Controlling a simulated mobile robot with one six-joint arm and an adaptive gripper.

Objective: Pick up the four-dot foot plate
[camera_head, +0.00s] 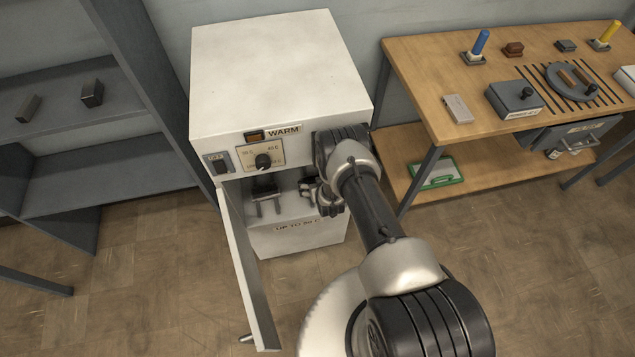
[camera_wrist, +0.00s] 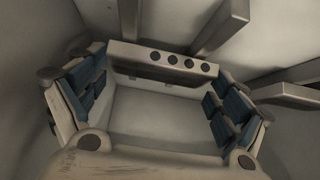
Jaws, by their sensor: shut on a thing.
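The four-dot foot plate (camera_wrist: 163,62) shows in the wrist view as a grey bar with a row of dark dots along its face. It lies between the two blue-padded fingers of my gripper (camera_wrist: 160,95), which are shut on it near their tips. In the head view my gripper (camera_head: 322,197) is inside the open white cabinet (camera_head: 275,75). My arm hides much of that opening, and I cannot make out the plate there. Whether the plate touches a surface behind it is unclear.
The cabinet door (camera_head: 245,265) stands open at the left of the opening. Another dark part with two prongs (camera_head: 266,190) is inside, left of my gripper. Grey bars (camera_wrist: 222,25) lie close beyond the plate. A wooden bench (camera_head: 425,60) with several items stands at the right.

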